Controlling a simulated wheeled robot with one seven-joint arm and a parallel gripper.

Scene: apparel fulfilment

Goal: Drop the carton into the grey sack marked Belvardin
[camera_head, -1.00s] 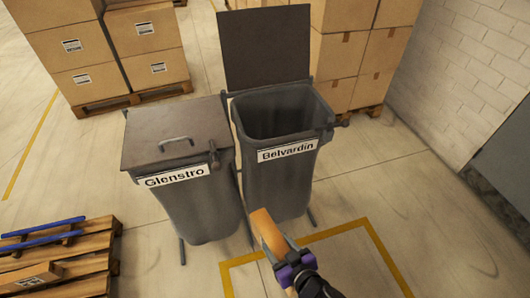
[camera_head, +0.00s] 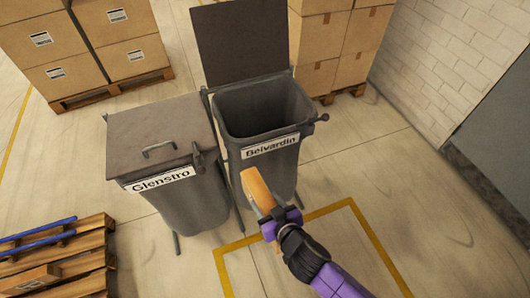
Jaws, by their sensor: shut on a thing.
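The grey sack marked Belvardin (camera_head: 262,170) hangs upright in a stand at the centre, its lid (camera_head: 243,42) raised and its mouth open. My gripper (camera_head: 273,212) is shut on a tan carton (camera_head: 257,186). The carton is held tilted in front of the Belvardin sack, below its label in the picture and outside its mouth. The carton covers part of the sack's lower front. My gripper's fingers are partly hidden by the carton and the wrist.
A second grey sack, marked Glenstro (camera_head: 182,201), stands at left with its lid (camera_head: 158,137) shut. Stacked boxes on pallets stand behind both sacks. A wooden pallet (camera_head: 60,258) lies at lower left. Floor at right is clear, up to a white brick wall (camera_head: 440,65).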

